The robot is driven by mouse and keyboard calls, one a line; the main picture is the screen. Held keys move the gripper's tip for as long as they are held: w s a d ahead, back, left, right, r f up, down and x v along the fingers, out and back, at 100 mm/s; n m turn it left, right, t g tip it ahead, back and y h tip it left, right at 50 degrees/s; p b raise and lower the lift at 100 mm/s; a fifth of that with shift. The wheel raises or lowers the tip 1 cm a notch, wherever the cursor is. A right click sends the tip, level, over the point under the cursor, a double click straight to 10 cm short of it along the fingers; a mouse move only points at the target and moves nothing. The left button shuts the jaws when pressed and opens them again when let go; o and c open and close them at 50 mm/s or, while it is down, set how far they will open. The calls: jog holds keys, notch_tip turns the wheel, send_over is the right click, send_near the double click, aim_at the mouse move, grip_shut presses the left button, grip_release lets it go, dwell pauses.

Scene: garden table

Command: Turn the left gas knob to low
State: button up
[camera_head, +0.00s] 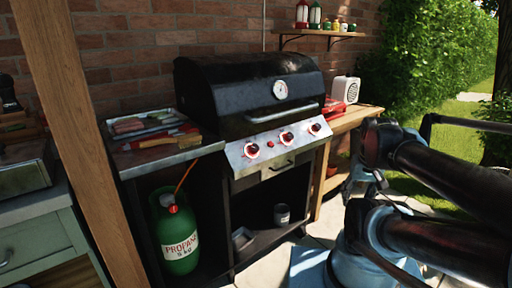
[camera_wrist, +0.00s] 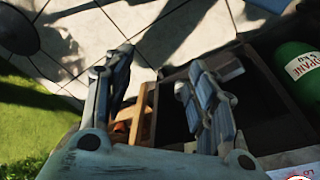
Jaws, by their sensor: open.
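The black gas grill (camera_head: 255,95) has a steel front panel with three red-ringed knobs. The left gas knob (camera_head: 252,149) is at the panel's left end, and nothing touches it. Its pointer setting is too small to read. My gripper (camera_wrist: 158,68) is open and empty in the wrist view, its two fingers apart above the paving and the cabinet's open shelf. In the head view my arm comes in from the right, and the gripper is to the right of the panel, away from the left knob. Red and white marks show at the wrist view's bottom right edge, cut off.
A green propane bottle (camera_head: 180,235) stands in the cabinet below left. A side shelf holds a food tray (camera_head: 148,124). A wooden side table (camera_head: 352,118) with a white radio (camera_head: 346,90) stands right of the grill. A wooden post (camera_head: 80,130) rises at left. Space before the panel is clear.

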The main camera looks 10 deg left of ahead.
jog(key=w+a+r+n, duration=0.2)
jog(key=w+a+r, duration=0.4)
jog(key=a+r, duration=0.15)
notch_tip(320, 180, up, 15)
jog(key=n+t+y, duration=0.1)
jog(key=n+y, duration=0.2)
jog(key=n, duration=0.3)
send_over(255, 147)
jog(key=s+d, duration=0.4)
jog(key=s, duration=0.1)
jog(key=x, duration=1.6)
jog(key=shift+d+f, duration=0.1)
jog(key=shift+d, duration=0.1)
